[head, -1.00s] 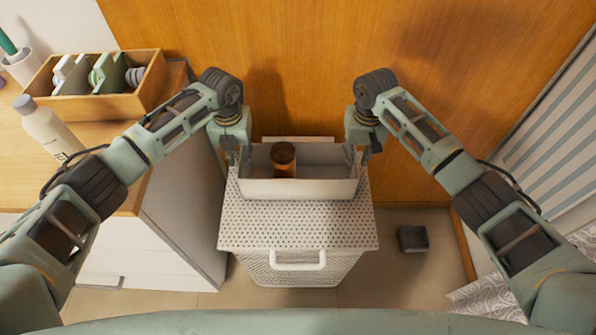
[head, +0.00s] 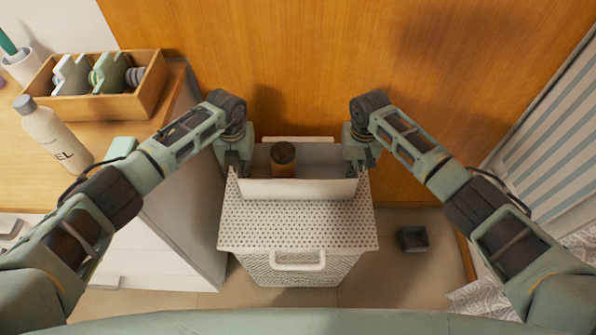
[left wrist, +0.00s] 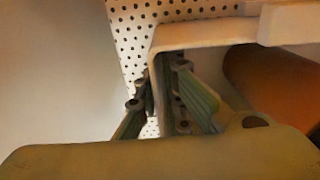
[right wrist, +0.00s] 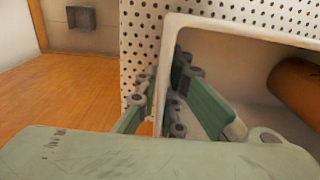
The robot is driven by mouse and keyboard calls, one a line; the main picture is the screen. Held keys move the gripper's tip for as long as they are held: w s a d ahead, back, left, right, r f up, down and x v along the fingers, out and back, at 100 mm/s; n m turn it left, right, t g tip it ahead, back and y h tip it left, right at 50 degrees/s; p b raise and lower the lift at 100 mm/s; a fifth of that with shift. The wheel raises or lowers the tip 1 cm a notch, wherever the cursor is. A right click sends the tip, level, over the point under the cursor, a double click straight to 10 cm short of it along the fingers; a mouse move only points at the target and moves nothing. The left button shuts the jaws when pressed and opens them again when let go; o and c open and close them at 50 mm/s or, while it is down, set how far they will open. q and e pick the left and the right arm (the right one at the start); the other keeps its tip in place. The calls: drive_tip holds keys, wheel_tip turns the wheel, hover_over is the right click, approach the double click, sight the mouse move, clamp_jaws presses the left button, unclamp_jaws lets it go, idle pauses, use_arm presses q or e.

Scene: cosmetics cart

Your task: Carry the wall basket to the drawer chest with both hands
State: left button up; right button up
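The white wall basket (head: 298,189) sits on top of a white perforated chest (head: 298,223) and holds an amber bottle (head: 283,165). My left gripper (head: 236,168) is at the basket's left end. In the left wrist view its fingers (left wrist: 160,85) lie on either side of the side wall and look closed on it. My right gripper (head: 361,165) is at the right end. In the right wrist view its fingers (right wrist: 163,80) straddle the other side wall, also apparently closed on it. In the head view the fingertips are mostly hidden.
A wood-topped white cabinet (head: 140,222) stands close on the left. It carries a wooden organizer box (head: 110,108) and a pale bottle (head: 55,138). An orange wood wall (head: 310,60) is right behind the basket. A small dark box (head: 412,238) lies on the floor at right.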

use_arm(q)
clamp_jaws()
use_arm(e)
clamp_jaws()
use_arm(q)
drive_tip(key=shift+r, duration=0.15)
use_arm(e)
drive_tip(key=shift+r, duration=0.2)
